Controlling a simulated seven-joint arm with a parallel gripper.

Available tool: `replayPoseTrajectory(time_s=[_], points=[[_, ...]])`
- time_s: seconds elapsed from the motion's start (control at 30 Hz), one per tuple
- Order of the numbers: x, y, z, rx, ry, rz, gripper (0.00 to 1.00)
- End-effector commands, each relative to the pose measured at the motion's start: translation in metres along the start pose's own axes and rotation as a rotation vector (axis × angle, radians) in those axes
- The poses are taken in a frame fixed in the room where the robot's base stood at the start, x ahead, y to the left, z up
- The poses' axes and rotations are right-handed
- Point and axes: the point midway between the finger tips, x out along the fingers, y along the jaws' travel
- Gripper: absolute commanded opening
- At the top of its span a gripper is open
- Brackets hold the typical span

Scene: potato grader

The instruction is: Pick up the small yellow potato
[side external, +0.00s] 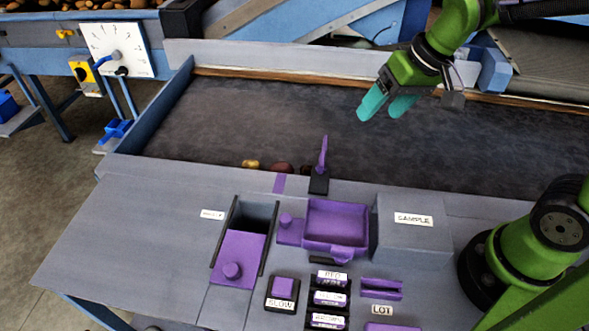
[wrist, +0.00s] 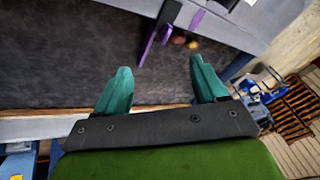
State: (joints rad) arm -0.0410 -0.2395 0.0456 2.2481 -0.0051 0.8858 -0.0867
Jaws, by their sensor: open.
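The small yellow potato (side external: 250,164) lies on the dark belt, close against the near panel edge, which hides its lower part. It also shows as a small yellow spot in the wrist view (wrist: 193,44). A dark red potato (side external: 282,168) lies just right of it in the side view, and it shows beside it in the wrist view (wrist: 179,40). My gripper (side external: 386,106) is open and empty above the far right part of the belt, well away from both potatoes. Its teal fingers are spread apart in the wrist view (wrist: 160,66).
An upright purple lever (side external: 322,156) stands on the near edge, right of the potatoes. The near panel holds a purple tray (side external: 336,232), a purple sliding cover (side external: 238,262) and a grey SAMPLE box (side external: 412,228). The belt (side external: 250,115) is otherwise clear.

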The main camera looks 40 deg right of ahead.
Motion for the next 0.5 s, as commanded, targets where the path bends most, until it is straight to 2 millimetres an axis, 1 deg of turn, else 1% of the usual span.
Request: replayPoseTrajectory(time_s=[0.03,0.17,0.2,0.27,0.3,0.37,0.4,0.5], points=[[0.017,-0.007,-0.013,-0.047,-0.035,0.004,0.71],[0.058,-0.025,-0.043,-0.182,-0.091,-0.002,0.71],[0.072,-0.030,-0.051,-0.228,-0.107,-0.007,0.71],[0.095,-0.039,-0.063,-0.301,-0.128,-0.018,0.71],[0.111,-0.045,-0.070,-0.351,-0.141,-0.027,0.71],[0.136,-0.053,-0.081,-0.429,-0.154,-0.042,0.71],[0.152,-0.059,-0.087,-0.482,-0.161,-0.054,0.71],[0.188,-0.071,-0.102,-0.610,-0.164,-0.082,0.71]])
